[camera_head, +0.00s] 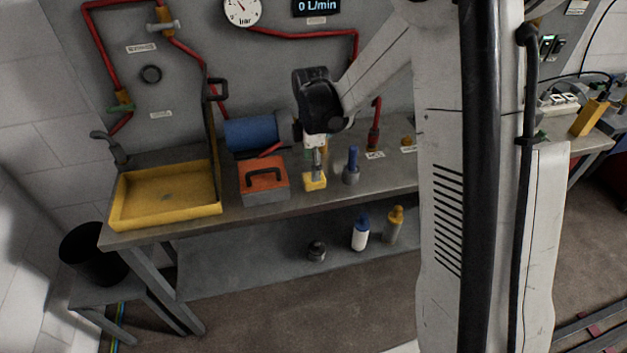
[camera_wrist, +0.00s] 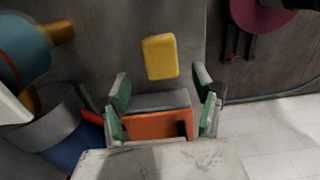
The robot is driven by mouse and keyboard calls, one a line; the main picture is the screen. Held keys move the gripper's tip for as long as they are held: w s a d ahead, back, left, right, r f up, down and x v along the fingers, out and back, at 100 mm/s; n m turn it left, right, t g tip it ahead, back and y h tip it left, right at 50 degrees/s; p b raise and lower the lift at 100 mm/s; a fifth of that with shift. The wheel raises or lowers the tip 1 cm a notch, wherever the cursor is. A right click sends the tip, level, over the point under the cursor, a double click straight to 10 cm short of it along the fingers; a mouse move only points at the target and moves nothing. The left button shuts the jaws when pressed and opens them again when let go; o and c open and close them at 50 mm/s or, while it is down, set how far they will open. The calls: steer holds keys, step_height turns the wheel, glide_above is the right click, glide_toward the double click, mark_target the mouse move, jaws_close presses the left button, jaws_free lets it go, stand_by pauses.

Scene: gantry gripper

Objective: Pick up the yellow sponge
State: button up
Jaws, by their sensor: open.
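The yellow sponge (camera_head: 315,183) is a small block lying on the grey workbench, just right of the orange-topped toolbox. In the wrist view the sponge (camera_wrist: 160,56) lies ahead of the fingertips, roughly centred between the two fingers, with nothing covering it. My gripper (camera_head: 316,168) points down over the sponge in the head view and overlaps its upper part. In the wrist view my gripper (camera_wrist: 161,88) has its two green-and-grey fingers wide apart, with nothing held between them. The exact height of the fingertips above the sponge is hard to tell.
A blue-topped item (camera_head: 352,166) stands close to the right. A yellow tray (camera_head: 132,218) sits at the bench's left end. The bench front (camera_head: 300,204) is bare.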

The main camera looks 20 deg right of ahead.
steer(key=shift+s+d+f+p, duration=0.1)
steer(key=shift+f+p, duration=0.1)
steer(key=shift+f, duration=1.15)
steer(key=shift+d+f+p, duration=0.1)
steer(key=shift+f+p, duration=0.05)
steer(key=shift+f, duration=1.2)
steer(key=shift+c, duration=0.4)
steer(key=c, duration=1.2)
steer(key=shift+o, duration=0.2)
steer(key=shift+r, duration=0.1)
step_height(320, 180, up, 10)
steer(key=shift+f+b, duration=0.1)
steer(key=shift+b, duration=0.2)
